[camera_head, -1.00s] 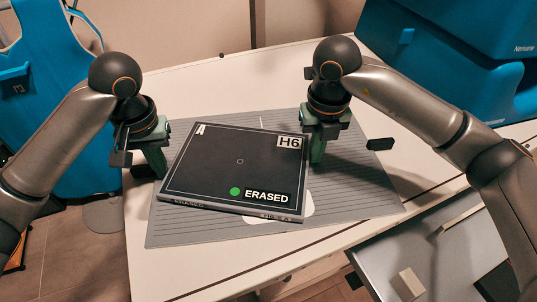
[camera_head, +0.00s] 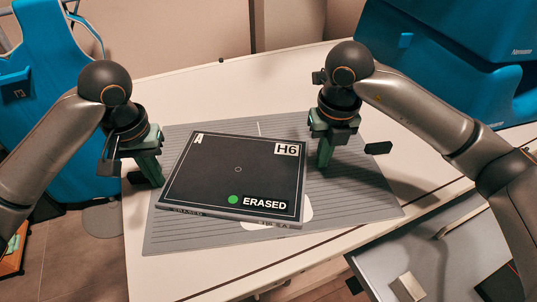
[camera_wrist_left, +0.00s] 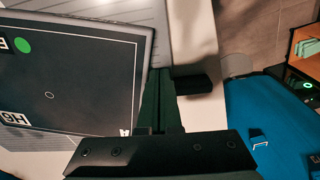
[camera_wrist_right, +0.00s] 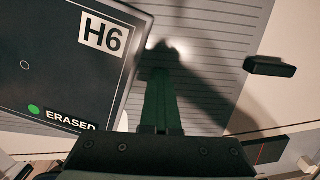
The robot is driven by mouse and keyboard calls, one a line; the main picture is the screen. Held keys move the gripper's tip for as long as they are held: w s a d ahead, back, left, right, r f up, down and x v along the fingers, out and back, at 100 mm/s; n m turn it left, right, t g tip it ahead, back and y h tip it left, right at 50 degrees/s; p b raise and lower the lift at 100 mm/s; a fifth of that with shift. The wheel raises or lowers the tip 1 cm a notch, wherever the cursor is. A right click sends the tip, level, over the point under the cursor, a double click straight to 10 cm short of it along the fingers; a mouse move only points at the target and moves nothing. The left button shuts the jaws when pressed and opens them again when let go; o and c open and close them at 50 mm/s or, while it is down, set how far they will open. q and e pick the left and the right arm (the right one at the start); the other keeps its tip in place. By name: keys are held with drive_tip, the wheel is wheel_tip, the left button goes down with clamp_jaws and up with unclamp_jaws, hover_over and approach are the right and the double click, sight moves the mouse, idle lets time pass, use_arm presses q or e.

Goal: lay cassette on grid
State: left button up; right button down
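The cassette (camera_head: 215,180) is a flat dark square plate marked "H6" and "ERASED" with a green dot. It lies on the grey striped grid (camera_head: 360,206), turned at an angle to its lines. It also shows in the left wrist view (camera_wrist_left: 75,70) and right wrist view (camera_wrist_right: 60,70). My left gripper (camera_head: 156,182) is shut and empty, fingers down close beside the cassette's left edge; I cannot tell whether it touches. My right gripper (camera_head: 323,165) is shut and empty, a small gap off the right edge. The grid under the cassette is hidden.
A black block (camera_head: 379,147) stands by the grid's right side, another (camera_head: 138,177) by its left. A pale oval patch (camera_head: 308,212) shows partly under the cassette. A grey drawer or tray (camera_head: 440,250) lies below the table at right. The white table behind the grid is clear.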

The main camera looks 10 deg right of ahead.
use_arm(q)
drive_tip(key=shift+s+a+f, duration=0.2)
drive_tip(key=shift+a+f, duration=0.3)
drive_tip(key=shift+f, duration=0.2)
use_arm(e)
drive_tip(key=c, duration=1.2)
unclamp_jaws()
drive_tip(key=shift+d+f, duration=0.3)
drive_tip(key=shift+f, duration=0.15)
drive_tip(key=shift+o, duration=0.2)
use_arm(q)
drive_tip(key=shift+r, duration=0.65)
use_arm(e)
drive_tip(key=shift+a, duration=0.2)
drive_tip(key=shift+a+r, duration=0.1)
drive_tip(key=shift+a, duration=0.05)
use_arm(q)
wheel_tip(320, 180, up, 8)
drive_tip(key=shift+d, duration=0.45)
use_arm(e)
wheel_tip(320, 180, up, 9)
drive_tip(key=shift+s+f, duration=0.2)
use_arm(q)
drive_tip(key=shift+s, duration=0.1)
